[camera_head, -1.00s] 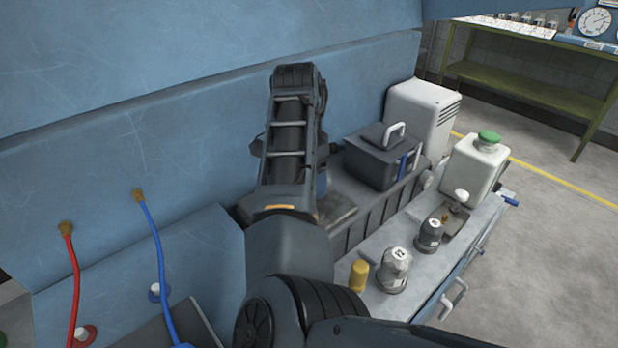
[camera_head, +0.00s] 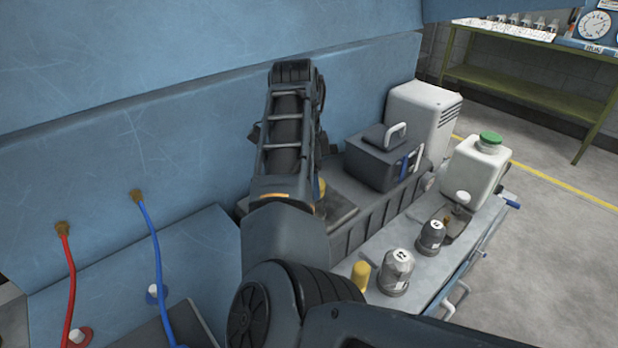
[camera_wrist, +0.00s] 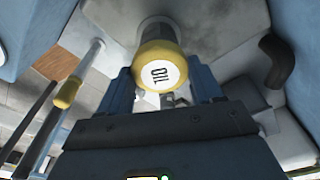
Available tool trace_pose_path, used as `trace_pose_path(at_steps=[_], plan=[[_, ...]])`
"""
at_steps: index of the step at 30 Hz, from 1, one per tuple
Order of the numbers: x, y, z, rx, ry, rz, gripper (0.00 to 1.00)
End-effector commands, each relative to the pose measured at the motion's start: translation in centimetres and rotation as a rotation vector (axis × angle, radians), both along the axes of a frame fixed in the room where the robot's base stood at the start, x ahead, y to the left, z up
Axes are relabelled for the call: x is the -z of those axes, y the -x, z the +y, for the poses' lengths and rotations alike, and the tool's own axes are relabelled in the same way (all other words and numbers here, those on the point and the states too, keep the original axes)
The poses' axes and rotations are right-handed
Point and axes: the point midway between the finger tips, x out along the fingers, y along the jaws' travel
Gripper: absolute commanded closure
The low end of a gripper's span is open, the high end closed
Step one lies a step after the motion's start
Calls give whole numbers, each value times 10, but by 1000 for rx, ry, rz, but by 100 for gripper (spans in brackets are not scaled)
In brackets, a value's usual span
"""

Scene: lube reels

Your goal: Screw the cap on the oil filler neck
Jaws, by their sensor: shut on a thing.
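The yellow cap (camera_wrist: 150,55) shows in the wrist view with a white round label marked OIL facing the camera. My gripper (camera_wrist: 163,85) is shut on it, with a blue finger on each side.
A dark box with a handle (camera_head: 383,163) and a white jug with a green cap (camera_head: 477,165) stand to the right. Grey canisters (camera_head: 397,270) and a yellow cylinder (camera_head: 361,275) stand on the bench. A blue panel (camera_head: 80,140) rises behind my arm.

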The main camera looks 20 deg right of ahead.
Motion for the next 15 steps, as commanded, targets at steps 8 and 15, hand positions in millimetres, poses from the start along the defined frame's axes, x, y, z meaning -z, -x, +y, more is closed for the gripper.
trace_pose_path(at_steps=[8, 15], plan=[[2, -1, 0, 234, -1, -1, 64], [1, -1, 0, 439, 0, 0, 64]])
